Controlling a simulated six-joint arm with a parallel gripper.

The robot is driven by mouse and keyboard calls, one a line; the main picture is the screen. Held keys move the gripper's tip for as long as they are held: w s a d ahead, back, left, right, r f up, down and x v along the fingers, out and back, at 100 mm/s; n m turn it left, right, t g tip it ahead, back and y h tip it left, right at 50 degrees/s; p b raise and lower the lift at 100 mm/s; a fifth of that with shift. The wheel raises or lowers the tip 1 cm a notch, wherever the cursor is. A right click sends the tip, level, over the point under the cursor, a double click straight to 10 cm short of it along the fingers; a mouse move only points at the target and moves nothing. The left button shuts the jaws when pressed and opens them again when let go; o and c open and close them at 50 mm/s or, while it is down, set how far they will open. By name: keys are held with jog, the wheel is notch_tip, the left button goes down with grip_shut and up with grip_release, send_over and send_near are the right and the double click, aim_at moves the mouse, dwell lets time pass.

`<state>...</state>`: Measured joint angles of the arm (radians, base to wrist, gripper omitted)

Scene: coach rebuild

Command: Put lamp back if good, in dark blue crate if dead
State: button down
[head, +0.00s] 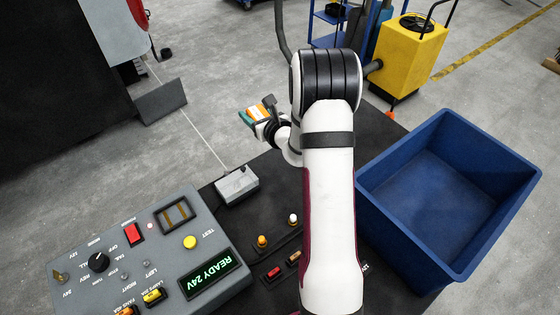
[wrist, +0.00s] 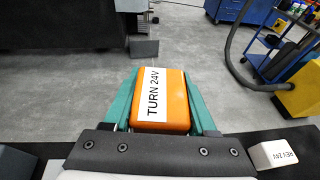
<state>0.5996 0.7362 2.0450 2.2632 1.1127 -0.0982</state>
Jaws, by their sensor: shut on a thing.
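My gripper (wrist: 162,105) is shut on an orange lamp (wrist: 176,105) with a white label reading "TURN 24V". In the head view the lamp (head: 258,113) is held up in the air beyond the table's far edge side, left of my arm. The dark blue crate (head: 452,190) stands at the right, and the part of it that shows is empty. The grey test panel (head: 215,238) at the lower left has a display (head: 212,274) reading "READY 24V", a yellow TEST button (head: 190,242) and an empty-looking framed socket (head: 175,214).
A pale box (head: 237,185) stands on the dark table behind the panel. Small orange and white lamps (head: 262,241) and red and brown pieces (head: 274,273) sit beside my arm. A yellow cart (head: 408,58) and a blue trolley (head: 328,28) stand behind.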

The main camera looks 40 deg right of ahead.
aim_at(278, 155)
jog(key=s+d+f+m+h, duration=0.1)
jog(key=f, duration=0.3)
jog(key=s+d+f+m+h, duration=0.1)
jog(key=d+f, duration=0.1)
jog(key=f, duration=0.3)
jog(key=s+d+f+m+h, duration=0.1)
jog(key=d+f, duration=0.1)
jog(key=f, duration=0.2)
jog(key=shift+s+f+g+h, duration=0.3)
jog(key=shift+s+f, duration=0.05)
jog(key=shift+f, duration=0.15)
jog(key=shift+c, duration=1)
grip_release()
